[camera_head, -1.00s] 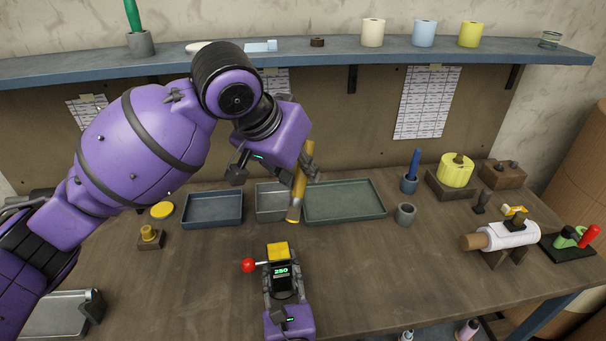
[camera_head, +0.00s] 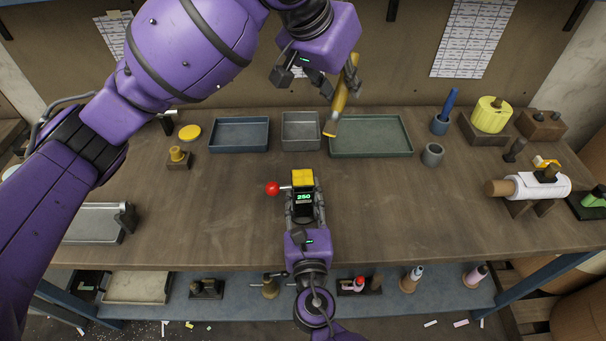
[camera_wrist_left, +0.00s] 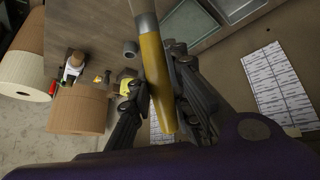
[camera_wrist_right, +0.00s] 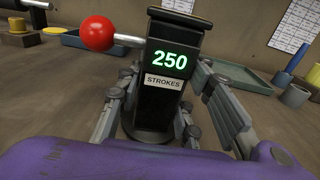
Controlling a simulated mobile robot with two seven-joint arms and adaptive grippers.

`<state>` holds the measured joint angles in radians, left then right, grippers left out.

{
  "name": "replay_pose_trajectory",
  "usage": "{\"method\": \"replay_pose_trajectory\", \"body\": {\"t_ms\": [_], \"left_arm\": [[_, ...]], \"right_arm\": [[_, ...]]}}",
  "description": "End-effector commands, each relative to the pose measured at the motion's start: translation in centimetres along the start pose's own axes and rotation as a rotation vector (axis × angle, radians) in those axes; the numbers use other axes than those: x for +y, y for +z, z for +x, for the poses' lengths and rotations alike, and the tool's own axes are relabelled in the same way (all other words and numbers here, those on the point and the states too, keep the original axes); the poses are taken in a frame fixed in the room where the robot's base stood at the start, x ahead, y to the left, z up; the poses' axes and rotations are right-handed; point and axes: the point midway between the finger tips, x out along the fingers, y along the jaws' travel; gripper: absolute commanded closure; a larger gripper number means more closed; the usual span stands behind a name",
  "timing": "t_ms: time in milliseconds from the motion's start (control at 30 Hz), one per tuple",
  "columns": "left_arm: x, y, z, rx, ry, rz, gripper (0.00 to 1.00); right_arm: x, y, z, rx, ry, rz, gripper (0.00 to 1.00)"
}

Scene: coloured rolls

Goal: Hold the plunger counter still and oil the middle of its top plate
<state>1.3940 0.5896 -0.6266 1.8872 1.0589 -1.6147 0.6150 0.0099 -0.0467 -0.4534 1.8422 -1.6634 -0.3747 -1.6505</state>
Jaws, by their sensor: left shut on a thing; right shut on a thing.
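The plunger counter (camera_head: 304,198) stands upright on the bench, a black body with a green 250 display, a yellow top plate (camera_head: 302,177) and a red-knobbed lever on its left side. My right gripper (camera_head: 305,213) is shut around its lower body from the front; the right wrist view shows fingers (camera_wrist_right: 160,112) on both sides. My left gripper (camera_head: 340,88) is shut on a slim yellow tool (camera_head: 338,106) with a pale lower end. The tool is tilted, above and behind the counter, apart from it. In the left wrist view the tool (camera_wrist_left: 155,75) lies between the fingers.
A blue tray (camera_head: 239,134), a grey tray (camera_head: 300,131) and a green tray (camera_head: 371,136) line the back. A yellow disc (camera_head: 189,132) and a small yellow-topped block (camera_head: 177,158) are left. A paper roll (camera_head: 538,187) lies right. Bench around the counter is clear.

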Motion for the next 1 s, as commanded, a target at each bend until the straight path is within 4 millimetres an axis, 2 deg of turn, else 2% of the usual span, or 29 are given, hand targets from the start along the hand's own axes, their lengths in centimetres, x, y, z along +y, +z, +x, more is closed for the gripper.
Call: {"method": "replay_pose_trajectory", "body": {"t_ms": [700, 1000], "left_arm": [[0.8, -4.3, 0.3, 0.001, 0.000, 0.001, 1.00], [0.9, -5.0, 0.3, 0.000, 0.000, 0.001, 1.00]], "right_arm": [[0.0, 0.2, 0.1, -0.003, 0.000, 0.001, 0.99], [0.0, 0.2, 0.1, -0.003, 0.000, 0.001, 0.99]]}}
